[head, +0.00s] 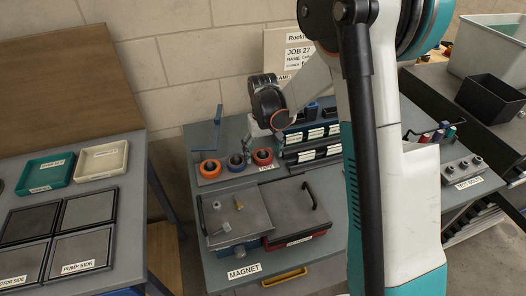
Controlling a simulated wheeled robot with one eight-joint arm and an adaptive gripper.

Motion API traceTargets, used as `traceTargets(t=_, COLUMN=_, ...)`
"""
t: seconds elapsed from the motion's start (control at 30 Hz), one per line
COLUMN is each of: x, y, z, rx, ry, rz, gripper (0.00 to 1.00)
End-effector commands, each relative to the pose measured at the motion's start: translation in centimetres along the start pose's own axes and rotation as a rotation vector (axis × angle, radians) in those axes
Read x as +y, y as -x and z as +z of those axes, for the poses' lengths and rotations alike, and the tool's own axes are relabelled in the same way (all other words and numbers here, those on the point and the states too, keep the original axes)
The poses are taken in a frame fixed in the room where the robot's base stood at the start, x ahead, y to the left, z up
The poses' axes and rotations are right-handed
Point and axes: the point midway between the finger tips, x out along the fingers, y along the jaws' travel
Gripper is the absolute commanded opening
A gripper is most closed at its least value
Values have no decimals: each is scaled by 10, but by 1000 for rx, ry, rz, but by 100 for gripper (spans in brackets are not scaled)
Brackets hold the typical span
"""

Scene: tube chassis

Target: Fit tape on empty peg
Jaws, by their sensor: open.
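A grey tape holder (228,176) stands at the back left of the middle bench, with a tape label. Three tape rolls sit on it in a row: an orange one (210,168) at left, a dark blue one (236,162) in the middle and a red one (263,156) at right. I cannot make out an empty peg. My gripper (255,142) hangs just above and behind the blue and red rolls. It is open, small in view and partly hidden by my own wrist. I see no tape between its fingers.
Labelled dark bins (310,140) stand right of the rolls. A grey panel (265,212) with small fittings and a red box (300,240) lie in front. A blue upright (218,128) rises at the bench's back left.

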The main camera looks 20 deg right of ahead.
Motion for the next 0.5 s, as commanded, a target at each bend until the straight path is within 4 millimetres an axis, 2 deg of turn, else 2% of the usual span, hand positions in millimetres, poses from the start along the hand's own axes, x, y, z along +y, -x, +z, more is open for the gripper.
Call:
traceTargets(t=0.17, x=0, y=3, z=0, rx=0, ry=0, rz=0, gripper=78)
traceTargets(t=0.27, x=0, y=13, z=0, rx=0, ry=0, rz=0, gripper=78)
traceTargets(t=0.5, x=0, y=59, z=0, rx=0, ry=0, rz=0, gripper=78)
